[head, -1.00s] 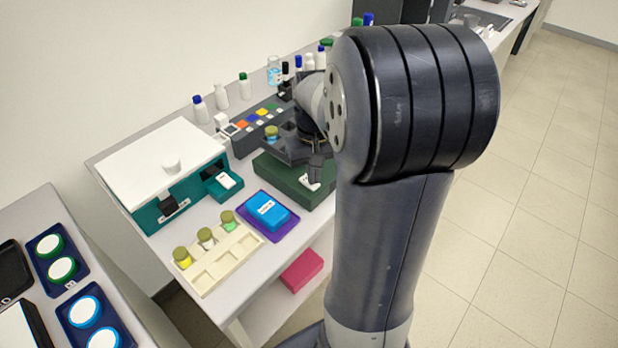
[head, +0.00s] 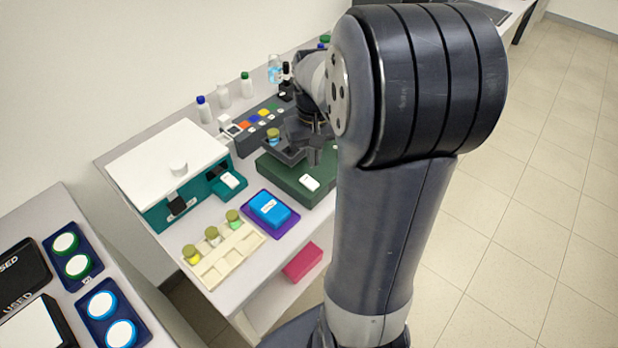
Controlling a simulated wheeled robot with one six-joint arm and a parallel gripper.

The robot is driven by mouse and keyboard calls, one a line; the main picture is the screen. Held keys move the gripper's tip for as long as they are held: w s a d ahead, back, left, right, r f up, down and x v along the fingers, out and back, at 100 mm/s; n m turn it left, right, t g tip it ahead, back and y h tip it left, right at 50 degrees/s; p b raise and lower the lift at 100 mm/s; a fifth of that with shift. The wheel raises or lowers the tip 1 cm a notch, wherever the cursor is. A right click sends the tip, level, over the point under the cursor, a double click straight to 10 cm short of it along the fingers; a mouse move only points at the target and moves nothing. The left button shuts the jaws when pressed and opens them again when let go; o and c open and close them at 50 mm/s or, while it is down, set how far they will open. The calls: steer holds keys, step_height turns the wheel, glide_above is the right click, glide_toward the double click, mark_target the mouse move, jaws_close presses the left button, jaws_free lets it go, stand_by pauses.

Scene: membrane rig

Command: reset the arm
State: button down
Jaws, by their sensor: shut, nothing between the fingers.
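My arm rises in the right half of the head view and bends back over the bench. My gripper (head: 314,158) is small and partly blurred, above the dark green block (head: 291,185). Its fingers look shut with nothing held between them. A white tag (head: 309,182) lies on top of the green block, just below and apart from the fingers. My upper arm hides the right part of the block.
A teal box with a white lid (head: 165,160) stands left. A cream rack (head: 222,262) with several vials and a blue block on a purple tray (head: 270,213) are in front. Bottles line the wall. Round pads (head: 102,304) lie on the left table. Floor at right is clear.

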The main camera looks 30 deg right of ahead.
mark_target(313, 185)
steer(key=shift+f, duration=0.1)
step_height(313, 185, down, 7)
steer(key=b, duration=0.6)
steer(key=shift+r, duration=0.2)
